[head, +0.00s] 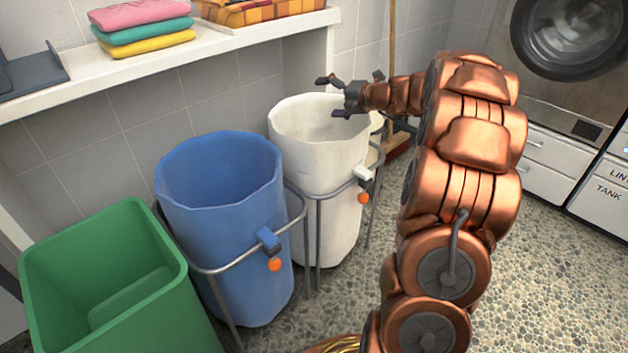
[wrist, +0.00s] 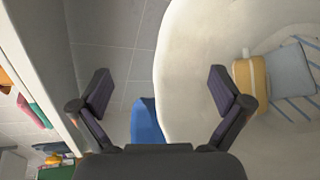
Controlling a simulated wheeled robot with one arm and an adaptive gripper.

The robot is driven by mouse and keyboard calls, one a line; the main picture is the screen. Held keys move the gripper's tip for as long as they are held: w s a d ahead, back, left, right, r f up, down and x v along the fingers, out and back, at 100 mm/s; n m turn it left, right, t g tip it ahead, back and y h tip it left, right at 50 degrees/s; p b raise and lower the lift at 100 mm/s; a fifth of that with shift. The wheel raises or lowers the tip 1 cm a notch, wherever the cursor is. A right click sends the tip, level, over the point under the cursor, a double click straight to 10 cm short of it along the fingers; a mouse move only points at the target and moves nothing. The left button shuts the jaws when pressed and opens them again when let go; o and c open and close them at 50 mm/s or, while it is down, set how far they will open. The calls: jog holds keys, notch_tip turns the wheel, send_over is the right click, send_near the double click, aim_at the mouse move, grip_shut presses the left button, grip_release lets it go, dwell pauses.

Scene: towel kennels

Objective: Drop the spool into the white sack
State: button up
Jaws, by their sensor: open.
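The white sack (head: 318,160) hangs open-mouthed in a metal stand, right of the blue sack. My gripper (head: 334,98) is over its mouth near the far right rim. In the wrist view my gripper (wrist: 160,80) is open, its two dark fingers wide apart with nothing between them. The white sack's pale rim (wrist: 178,60) passes between the fingers. Inside the sack lies a yellow-tan piece (wrist: 246,88) with a small white end; it may be the spool, but I cannot tell for sure. The head view does not show the sack's contents.
A blue sack (head: 225,240) and a green bin (head: 110,290) stand to the left. Inside the white sack are a grey-blue cushion-like piece (wrist: 291,70) and striped cloth. A shelf (head: 160,56) with folded towels (head: 145,30) runs along the wall behind.

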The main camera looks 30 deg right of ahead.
jog(key=v, duration=1.2)
